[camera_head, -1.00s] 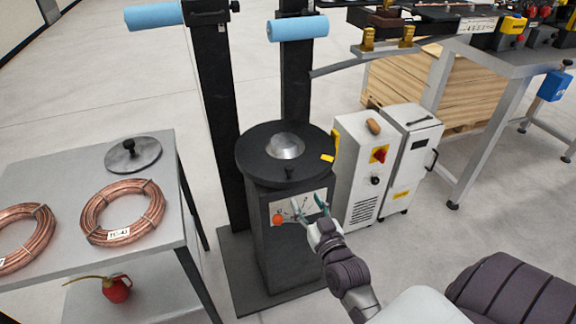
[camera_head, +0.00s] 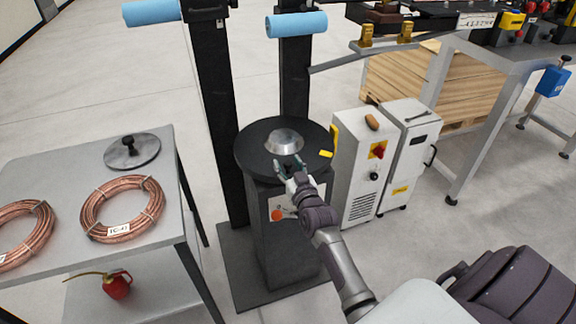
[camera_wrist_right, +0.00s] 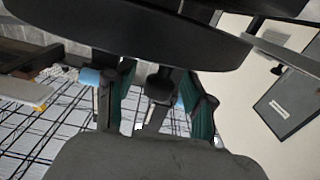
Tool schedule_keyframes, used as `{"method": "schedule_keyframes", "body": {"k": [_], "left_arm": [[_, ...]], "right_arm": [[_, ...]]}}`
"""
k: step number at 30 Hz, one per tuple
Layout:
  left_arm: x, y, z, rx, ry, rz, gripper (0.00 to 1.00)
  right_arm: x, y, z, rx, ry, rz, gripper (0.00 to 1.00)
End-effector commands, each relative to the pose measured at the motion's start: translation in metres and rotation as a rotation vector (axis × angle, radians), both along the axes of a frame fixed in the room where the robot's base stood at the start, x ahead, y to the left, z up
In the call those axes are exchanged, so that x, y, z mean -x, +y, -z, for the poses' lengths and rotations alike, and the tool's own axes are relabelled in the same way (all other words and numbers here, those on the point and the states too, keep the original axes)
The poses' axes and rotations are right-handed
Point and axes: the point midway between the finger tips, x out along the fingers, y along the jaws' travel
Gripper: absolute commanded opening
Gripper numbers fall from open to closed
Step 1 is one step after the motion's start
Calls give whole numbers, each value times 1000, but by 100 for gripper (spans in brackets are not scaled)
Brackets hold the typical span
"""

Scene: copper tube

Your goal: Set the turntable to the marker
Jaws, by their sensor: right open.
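The turntable (camera_head: 254,153) is a black disc on a dark pedestal, with a silver dome (camera_head: 284,141) at its middle. A yellow mark (camera_head: 326,154) lies on the disc near its right edge. A yellow marker (camera_head: 334,134) stands beside the rim at the right, apart from that mark. My right gripper (camera_head: 289,166) is open at the disc's near edge. In the right wrist view, a dark knob (camera_wrist_right: 159,84) at the disc (camera_wrist_right: 120,28) shows between the two open green-padded fingers (camera_wrist_right: 158,92). Contact cannot be told. My left gripper is out of view.
A control panel with an orange button (camera_head: 277,215) is on the pedestal front. White cabinets (camera_head: 357,170) stand close at the right. Dark posts with blue rollers (camera_head: 296,25) rise behind. A grey table (camera_head: 60,170) with copper coils (camera_head: 122,207) is at the left.

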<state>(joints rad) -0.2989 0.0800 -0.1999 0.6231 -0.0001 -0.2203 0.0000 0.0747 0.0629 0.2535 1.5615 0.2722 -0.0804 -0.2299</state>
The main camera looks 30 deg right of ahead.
Motion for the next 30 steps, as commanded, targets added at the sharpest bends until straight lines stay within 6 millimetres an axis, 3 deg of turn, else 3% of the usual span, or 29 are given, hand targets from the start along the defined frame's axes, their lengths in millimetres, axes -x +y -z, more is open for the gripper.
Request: {"method": "schedule_keyframes", "body": {"k": [6, 15, 16, 30], "left_arm": [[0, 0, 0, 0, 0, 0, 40], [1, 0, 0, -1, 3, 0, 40], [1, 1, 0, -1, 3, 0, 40], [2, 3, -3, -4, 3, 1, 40]], "right_arm": [[0, 0, 0, 0, 0, 0, 52], [0, 0, 0, 0, 0, 0, 2], [0, 0, 0, 0, 1, 0, 0], [10, -4, 1, 2, 4, -12, 0]]}}
